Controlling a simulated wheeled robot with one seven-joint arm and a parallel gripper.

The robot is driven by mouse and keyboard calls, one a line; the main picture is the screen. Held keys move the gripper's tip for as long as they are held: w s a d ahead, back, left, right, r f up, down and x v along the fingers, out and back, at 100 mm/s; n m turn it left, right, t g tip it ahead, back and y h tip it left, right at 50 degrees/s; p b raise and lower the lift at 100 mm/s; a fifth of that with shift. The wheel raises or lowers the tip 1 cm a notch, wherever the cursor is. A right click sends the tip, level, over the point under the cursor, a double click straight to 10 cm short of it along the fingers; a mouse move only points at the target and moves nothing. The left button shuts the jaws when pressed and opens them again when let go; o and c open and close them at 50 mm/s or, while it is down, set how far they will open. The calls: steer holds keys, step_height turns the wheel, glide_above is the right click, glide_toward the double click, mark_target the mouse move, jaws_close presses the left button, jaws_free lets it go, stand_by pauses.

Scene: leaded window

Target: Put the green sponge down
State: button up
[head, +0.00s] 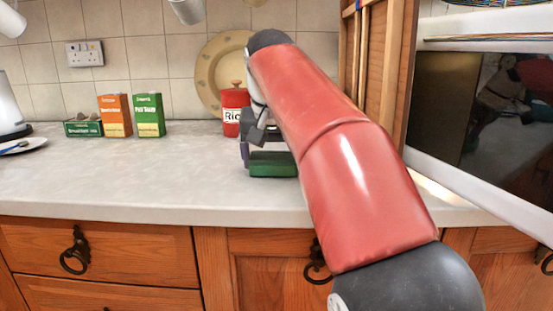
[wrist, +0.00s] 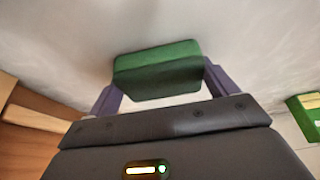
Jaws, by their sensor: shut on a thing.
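The green sponge (head: 272,164) is a small green block at the counter's middle in the head view, below my gripper. It also shows in the wrist view (wrist: 158,70), between the two purple-grey fingers. My gripper (wrist: 160,82) is shut on the sponge, with one finger at each side of it. In the head view the gripper (head: 270,158) is partly hidden by my red arm. The sponge is at or just above the grey countertop (head: 130,185); I cannot tell whether it touches.
A red canister (head: 232,112) and a round plate (head: 212,70) stand behind the gripper. Green (head: 149,115) and orange (head: 115,115) boxes stand at the back left. A wooden panel (head: 372,60) and a microwave (head: 480,105) are at the right. The left front counter is clear.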

steer(key=shift+f, duration=0.15)
steer(key=o, duration=0.9)
steer(key=shift+c, duration=0.2)
steer(key=shift+f+b, duration=0.15)
steer(key=shift+b, duration=0.35)
steer(key=p+v, duration=0.2)
steer(key=v, duration=0.6)
steer(key=shift+w, duration=0.25)
steer(key=shift+d, duration=0.1)
